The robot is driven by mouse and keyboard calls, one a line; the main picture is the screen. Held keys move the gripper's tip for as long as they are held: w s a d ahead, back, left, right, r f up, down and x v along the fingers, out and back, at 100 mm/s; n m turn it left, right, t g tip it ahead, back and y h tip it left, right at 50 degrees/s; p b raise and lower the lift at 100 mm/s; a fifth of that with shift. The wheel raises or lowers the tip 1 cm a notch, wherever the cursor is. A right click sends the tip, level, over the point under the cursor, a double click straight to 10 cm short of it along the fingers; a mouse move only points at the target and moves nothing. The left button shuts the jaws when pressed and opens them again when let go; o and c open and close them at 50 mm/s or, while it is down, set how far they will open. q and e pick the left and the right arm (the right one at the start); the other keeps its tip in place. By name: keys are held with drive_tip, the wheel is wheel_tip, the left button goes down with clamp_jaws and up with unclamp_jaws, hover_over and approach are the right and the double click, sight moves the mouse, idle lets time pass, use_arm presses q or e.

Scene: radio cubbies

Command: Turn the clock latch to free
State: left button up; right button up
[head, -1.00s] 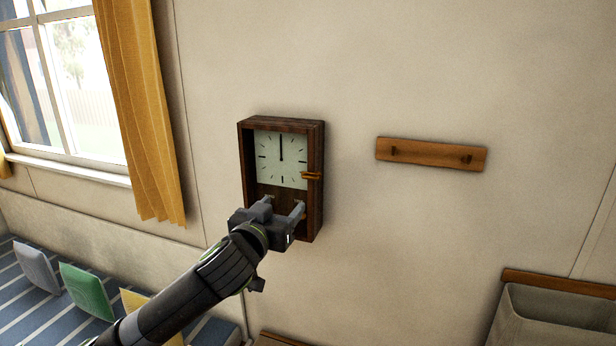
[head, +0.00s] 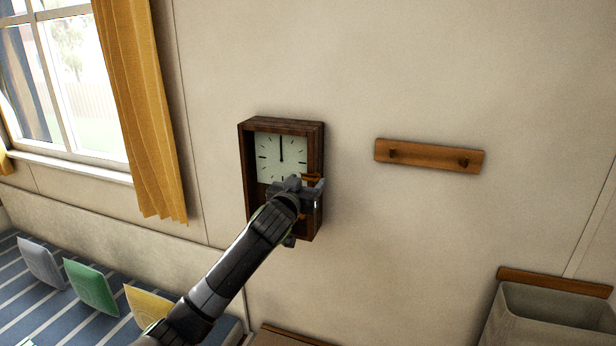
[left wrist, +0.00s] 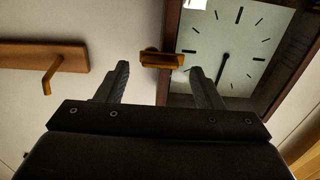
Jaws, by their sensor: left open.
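The wooden clock (head: 283,125) hangs on the wall, with a pale face and a dark wooden case. Its brass-coloured latch (left wrist: 162,59) sits on the case's edge beside the face. In the head view my left gripper (head: 307,183) is in front of the latch and covers most of it. In the left wrist view the open left gripper (left wrist: 160,80) has a finger on each side of the latch, which shows in the gap beyond the fingertips. I cannot tell whether the fingers touch it. My right gripper is not in view.
A wooden peg rail (head: 430,156) is on the wall to the right. A grey bin (head: 545,315) stands at the lower right. A yellow curtain (head: 140,110) and a striped bench with cushions (head: 90,288) are at the left. The wall around the clock is clear.

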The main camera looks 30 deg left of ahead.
sight(310, 178)
use_arm(q)
drive_tip(key=shift+x, duration=1.1)
drive_tip(key=shift+a, duration=0.1)
drive_tip(key=c, duration=0.7)
drive_tip(key=shift+c, duration=0.2)
